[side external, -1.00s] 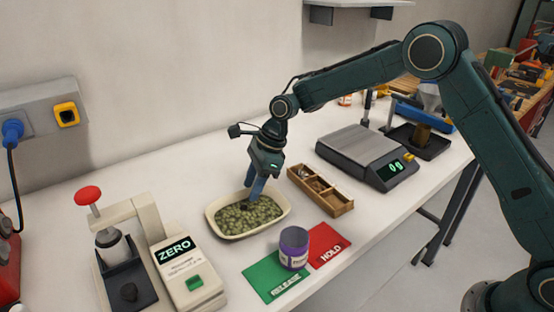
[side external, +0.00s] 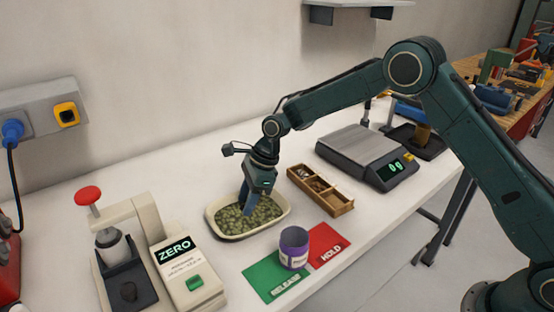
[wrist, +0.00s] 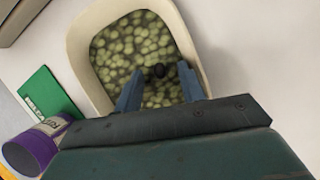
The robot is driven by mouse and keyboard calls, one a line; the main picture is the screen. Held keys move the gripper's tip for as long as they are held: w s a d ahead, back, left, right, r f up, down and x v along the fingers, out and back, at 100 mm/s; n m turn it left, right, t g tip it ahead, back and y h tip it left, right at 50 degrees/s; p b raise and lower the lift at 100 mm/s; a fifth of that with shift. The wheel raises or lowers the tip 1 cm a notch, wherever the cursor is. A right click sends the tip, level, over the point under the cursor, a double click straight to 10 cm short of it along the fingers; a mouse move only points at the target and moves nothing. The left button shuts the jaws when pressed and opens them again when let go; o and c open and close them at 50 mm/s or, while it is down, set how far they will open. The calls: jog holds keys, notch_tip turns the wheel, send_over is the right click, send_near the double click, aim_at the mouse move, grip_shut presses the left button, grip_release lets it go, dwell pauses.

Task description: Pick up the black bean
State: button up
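The black bean (wrist: 158,71) is a small dark round thing lying among pale green beans (wrist: 125,45) in the wrist view. The beans fill a cream tray (side external: 288,212), whose rim also shows in the wrist view (wrist: 76,50). My gripper (wrist: 158,82) is open, its two blue fingers apart on either side of the black bean, which lies just beyond the line between the tips. In the side view my gripper (side external: 246,212) points down into the tray, with the fingertips at the beans. The black bean cannot be made out in the side view.
A purple cup (side external: 294,248) stands between the green RELEASE card (side external: 268,280) and the red HOLD card (side external: 332,240). A wooden divided box (side external: 335,205) and a scale (side external: 365,155) are to the right. A ZERO device (side external: 180,255) stands at left front.

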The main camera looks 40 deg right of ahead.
jog(key=c, duration=0.8)
grip_shut()
notch_tip(320, 180, up, 10)
dwell(0.6)
